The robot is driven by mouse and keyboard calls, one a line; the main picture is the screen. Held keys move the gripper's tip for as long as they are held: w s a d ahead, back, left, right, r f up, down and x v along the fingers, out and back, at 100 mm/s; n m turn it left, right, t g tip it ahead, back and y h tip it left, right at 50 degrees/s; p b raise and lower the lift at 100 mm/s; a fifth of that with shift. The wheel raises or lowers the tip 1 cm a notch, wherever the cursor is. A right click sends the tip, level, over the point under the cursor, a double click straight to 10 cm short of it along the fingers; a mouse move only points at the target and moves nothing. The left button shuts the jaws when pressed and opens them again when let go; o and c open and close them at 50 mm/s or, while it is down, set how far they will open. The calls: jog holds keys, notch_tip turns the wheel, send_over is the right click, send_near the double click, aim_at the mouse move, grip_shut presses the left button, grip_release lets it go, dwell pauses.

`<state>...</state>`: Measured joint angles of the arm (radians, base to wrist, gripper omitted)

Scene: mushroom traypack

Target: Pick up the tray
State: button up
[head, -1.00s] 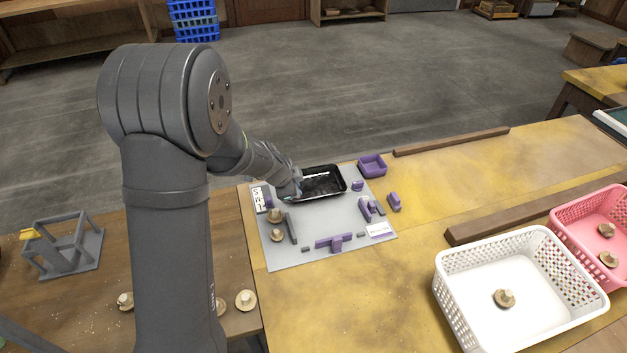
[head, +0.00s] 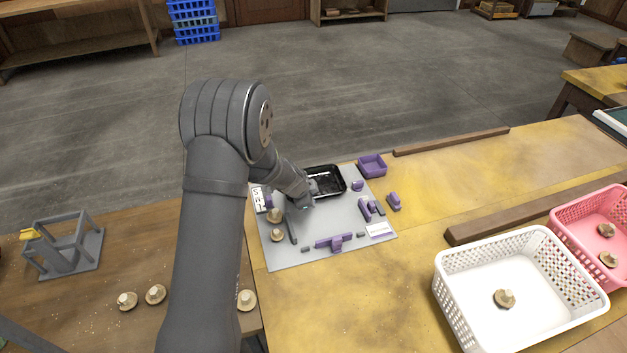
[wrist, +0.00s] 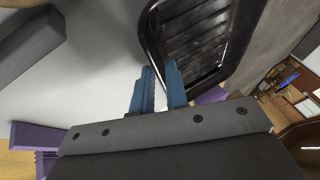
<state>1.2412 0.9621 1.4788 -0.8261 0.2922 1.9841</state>
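The black tray (head: 343,176) lies on the grey mat (head: 310,250) near its back edge. In the wrist view its ribbed inside and raised rim (wrist: 152,45) show at the top, cut off by the frame. My gripper (head: 311,199) is at the tray's near-left side, and the arm hides part of the tray. In the wrist view the two blue fingers of my gripper (wrist: 160,72) stand a little apart at the tray's rounded corner. The right finger overlaps the tray and the left one is just outside the rim. I cannot tell whether they touch it.
Purple fixtures (head: 333,242) and a purple box (head: 372,159) surround the tray area. Mushrooms (head: 275,215) lie on the mat's left side; others lie on the brown table. A white basket (head: 450,272) and a pink basket (head: 567,212) stand at right. The yellow table between is mostly clear.

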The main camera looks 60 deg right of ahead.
jog(key=shift+f, duration=0.1)
jog(key=shift+c, duration=0.2)
grip_shut()
